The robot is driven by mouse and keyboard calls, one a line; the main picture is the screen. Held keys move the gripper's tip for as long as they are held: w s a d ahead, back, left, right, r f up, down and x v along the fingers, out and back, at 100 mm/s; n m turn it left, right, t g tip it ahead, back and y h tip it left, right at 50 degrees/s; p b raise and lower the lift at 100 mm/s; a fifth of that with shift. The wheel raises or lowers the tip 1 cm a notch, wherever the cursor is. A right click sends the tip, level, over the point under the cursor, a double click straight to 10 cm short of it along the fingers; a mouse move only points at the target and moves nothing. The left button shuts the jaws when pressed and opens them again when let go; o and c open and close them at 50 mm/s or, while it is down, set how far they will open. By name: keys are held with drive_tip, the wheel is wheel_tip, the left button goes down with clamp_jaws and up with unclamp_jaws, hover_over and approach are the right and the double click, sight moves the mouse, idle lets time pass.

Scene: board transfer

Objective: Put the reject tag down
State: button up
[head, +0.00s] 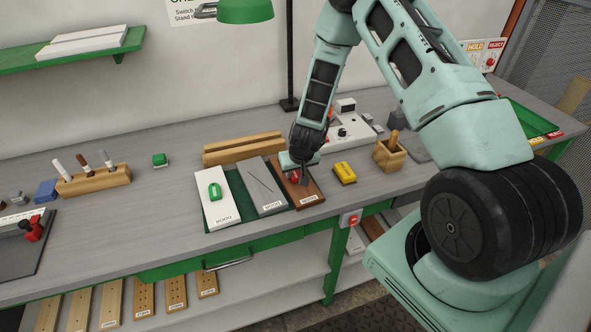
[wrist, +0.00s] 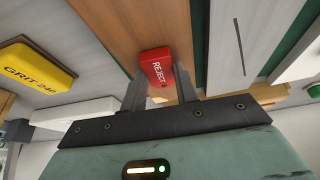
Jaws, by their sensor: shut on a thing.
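My gripper (wrist: 158,84) is shut on the red reject tag (wrist: 157,64), its two fingers on either side of it. The word REJECT reads on the tag's face. The tag is over the brown wooden board (wrist: 125,25), the rightmost of three boards in the head view (head: 313,196). I cannot tell whether the tag touches the board. In the head view the tag (head: 295,177) is partly hidden by my gripper (head: 301,178).
A grey board (head: 268,205) with a dark line and a white board (head: 220,212) bearing a green tag (head: 214,191) lie to the left. A yellow GRIT 240 block (head: 344,172) and a wooden holder (head: 389,156) are to the right. Wooden rails (head: 243,149) stand behind.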

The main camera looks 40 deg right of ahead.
drive_tip(key=shift+f, duration=0.1)
drive_tip(key=o, duration=1)
drive_tip(key=shift+c, duration=0.2)
